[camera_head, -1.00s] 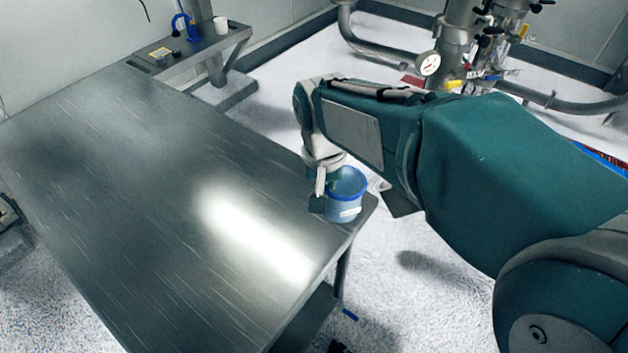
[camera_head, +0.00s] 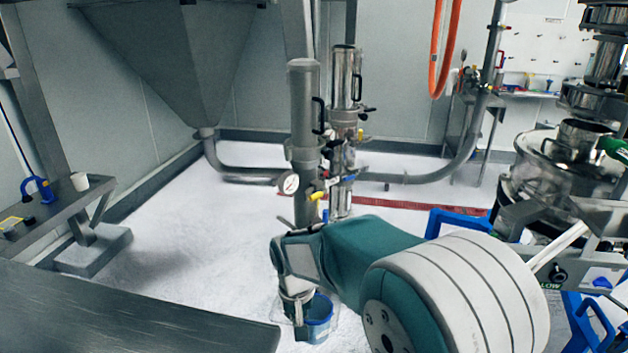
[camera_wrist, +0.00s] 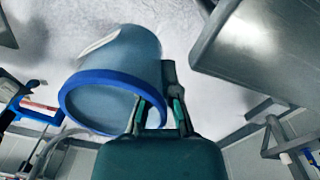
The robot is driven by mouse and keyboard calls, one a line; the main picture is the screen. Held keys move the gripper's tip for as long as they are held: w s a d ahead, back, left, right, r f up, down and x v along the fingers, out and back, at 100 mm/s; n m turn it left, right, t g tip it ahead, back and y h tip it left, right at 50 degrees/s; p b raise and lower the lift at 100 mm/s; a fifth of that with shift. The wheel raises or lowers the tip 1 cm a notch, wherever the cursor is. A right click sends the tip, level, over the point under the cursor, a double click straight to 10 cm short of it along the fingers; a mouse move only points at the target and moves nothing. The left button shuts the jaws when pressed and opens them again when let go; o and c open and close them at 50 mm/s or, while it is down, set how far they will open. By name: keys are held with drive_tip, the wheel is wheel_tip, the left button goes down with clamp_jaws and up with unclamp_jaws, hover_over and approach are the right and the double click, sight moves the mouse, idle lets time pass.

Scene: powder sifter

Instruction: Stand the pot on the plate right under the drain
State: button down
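The pot (camera_head: 320,316) is a small translucent blue bucket with a darker blue rim. It hangs over the floor, clear of the table. My gripper (camera_head: 301,322) is shut on its rim at the left side in the head view. In the wrist view the pot (camera_wrist: 112,78) is tilted in the picture, its blue rim between the fingers of my gripper (camera_wrist: 160,98). The round steel sifter (camera_head: 552,165) stands at the right of the head view. I cannot clearly make out its drain or the plate.
The steel table (camera_head: 130,315) fills the lower left. Vertical steel pipes with a pressure gauge (camera_head: 289,183) stand ahead. Blue frame parts (camera_head: 450,222) stand by the sifter at the right. A small stand with a white cup (camera_head: 80,182) is at the left. White floor between is open.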

drive_tip(key=w+d+f+m, duration=0.1)
drive_tip(key=w+d+f, duration=0.2)
drive_tip(key=d+f, duration=0.3)
drive_tip(key=w+d+f+m, duration=0.1)
drive_tip(key=w+d+f, duration=0.3)
drive_tip(key=d, duration=0.9)
wheel_tip(320, 180, down, 3)
drive_tip(key=shift+w+r, duration=0.1)
drive_tip(key=shift+w, duration=0.05)
